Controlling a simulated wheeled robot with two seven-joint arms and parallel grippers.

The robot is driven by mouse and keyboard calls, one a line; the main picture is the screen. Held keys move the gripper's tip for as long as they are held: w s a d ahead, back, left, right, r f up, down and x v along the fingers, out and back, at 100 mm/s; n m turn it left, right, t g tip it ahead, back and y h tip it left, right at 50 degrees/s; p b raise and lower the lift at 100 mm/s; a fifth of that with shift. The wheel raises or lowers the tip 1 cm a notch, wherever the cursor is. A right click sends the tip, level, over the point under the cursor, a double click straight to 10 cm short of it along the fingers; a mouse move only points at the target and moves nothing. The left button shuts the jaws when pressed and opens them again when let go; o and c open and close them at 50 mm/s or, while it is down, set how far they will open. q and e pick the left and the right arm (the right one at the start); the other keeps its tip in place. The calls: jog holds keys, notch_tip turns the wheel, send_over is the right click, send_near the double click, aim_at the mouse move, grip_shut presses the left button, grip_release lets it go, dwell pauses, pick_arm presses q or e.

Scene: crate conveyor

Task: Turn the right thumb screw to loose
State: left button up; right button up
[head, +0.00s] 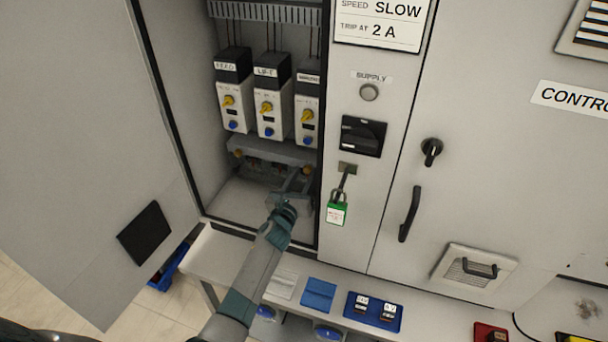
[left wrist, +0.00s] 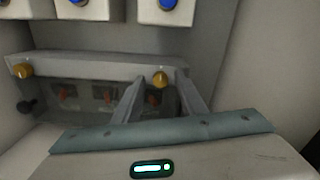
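The left thumb screw (head: 238,153) is a like knob at the bar's other end, also in the left wrist view (left wrist: 22,70). My left gripper (head: 300,177) is at the right screw. In the left wrist view its fingertips (left wrist: 160,75) stand apart, one each side of the screw, with gaps showing; I cannot tell how deep they reach. My right gripper is not in view.
Three breaker units (head: 271,108) with yellow and blue knobs sit above the bar. The cabinet door (head: 90,130) stands open at left. A green tag (head: 337,213) hangs right of the opening. A shelf (head: 285,285) with blue trays (head: 350,315) runs below.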

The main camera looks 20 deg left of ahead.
pick_arm(q)
jog(key=shift+c, duration=0.7)
grip_shut()
